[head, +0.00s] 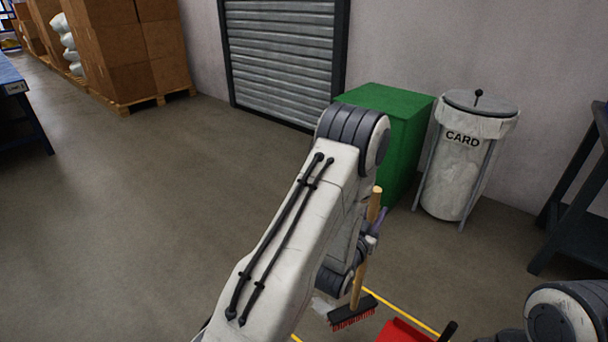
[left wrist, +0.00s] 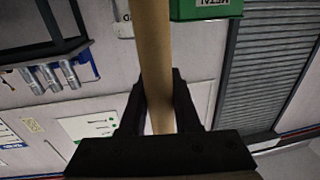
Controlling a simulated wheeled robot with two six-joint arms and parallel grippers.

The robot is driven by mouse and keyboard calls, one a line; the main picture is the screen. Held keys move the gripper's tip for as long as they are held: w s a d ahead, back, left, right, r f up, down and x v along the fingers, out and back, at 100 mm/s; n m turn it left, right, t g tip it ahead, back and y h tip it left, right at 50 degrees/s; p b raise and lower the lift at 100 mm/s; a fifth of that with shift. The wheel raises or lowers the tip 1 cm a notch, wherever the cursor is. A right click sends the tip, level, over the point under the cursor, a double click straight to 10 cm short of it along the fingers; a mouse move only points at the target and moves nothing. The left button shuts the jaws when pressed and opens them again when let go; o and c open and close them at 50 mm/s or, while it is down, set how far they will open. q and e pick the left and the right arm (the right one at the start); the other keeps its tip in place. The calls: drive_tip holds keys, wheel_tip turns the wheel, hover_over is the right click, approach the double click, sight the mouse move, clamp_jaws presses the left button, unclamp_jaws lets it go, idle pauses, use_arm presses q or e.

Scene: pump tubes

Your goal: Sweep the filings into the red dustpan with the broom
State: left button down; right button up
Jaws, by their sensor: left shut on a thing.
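The broom has a wooden handle and a dark head with red bristles (head: 353,314). It is nearly upright, with its bristles at or close to the floor. My left gripper (head: 371,241) is shut on the handle, partly hidden behind my arm. The left wrist view shows the handle (left wrist: 152,45) between the two dark fingers (left wrist: 158,100). The red dustpan (head: 402,332) is at the bottom edge, right of the broom head, and cut off by the frame. A small pale patch (head: 321,308) left of the bristles may be filings; I cannot tell. My right gripper is out of view.
A yellow line (head: 402,311) runs on the floor by the dustpan. A green box (head: 398,105) and a white CARD bin (head: 462,165) stand behind the broom. A dark bench (head: 580,200) is at right. Open floor (head: 130,210) lies at left.

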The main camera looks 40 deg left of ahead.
use_arm(q)
drive_tip(key=w+a+n+g+y+b, duration=0.1)
drive_tip(key=w+a+n+y+b, duration=0.2)
drive_tip(key=a, duration=0.6)
drive_tip(key=a+y+b, duration=0.2)
drive_tip(key=a+b, duration=0.2)
drive_tip(key=a, duration=0.6)
drive_tip(key=w+a+n+g+y+b, duration=0.1)
drive_tip(key=w+a+n+y+b, duration=0.2)
drive_tip(key=a, duration=0.6)
drive_tip(key=shift+m, duration=0.4)
drive_tip(key=f+b, duration=0.1)
drive_tip(key=f, duration=0.1)
drive_tip(key=f+b, duration=0.1)
drive_tip(key=b, duration=0.1)
drive_tip(key=s+f+b, duration=0.1)
drive_tip(key=f, duration=0.1)
drive_tip(key=shift+s+a+f+b, duration=0.1)
drive_tip(key=shift+a+f+b, duration=0.15)
drive_tip(key=shift+f+b, duration=0.1)
